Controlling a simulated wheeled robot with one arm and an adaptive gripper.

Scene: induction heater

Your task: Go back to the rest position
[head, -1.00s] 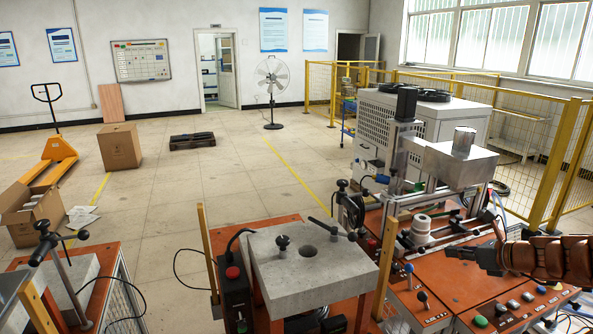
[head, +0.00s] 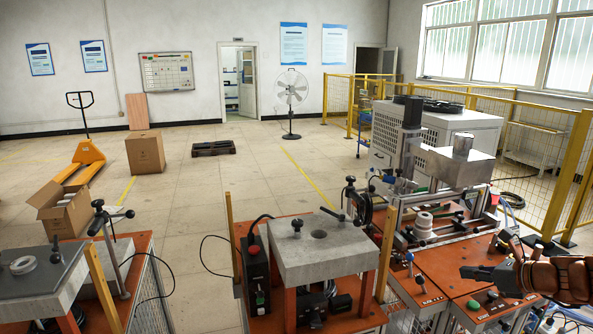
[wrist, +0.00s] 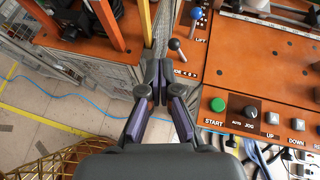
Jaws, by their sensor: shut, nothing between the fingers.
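My gripper (head: 474,272) is at the right of the head view, over the front of the orange machine bench (head: 462,262). Its fingers are shut with nothing between them. In the wrist view my gripper (wrist: 159,75) points down past the bench's edge, with its fingertips together. The control panel (wrist: 262,88) lies to the right of the fingers, with a green START button (wrist: 218,104), an AUTO/JOG knob (wrist: 252,114) and UP and DOWN buttons. The fingers appear apart from the panel.
A joystick with a blue knob (wrist: 196,13) and a lever (wrist: 175,44) stand near the fingers. A second bench with a grey block (head: 320,250) is left of the machine. A yellow fence (head: 572,170) stands at right. Open floor (head: 240,175) lies beyond.

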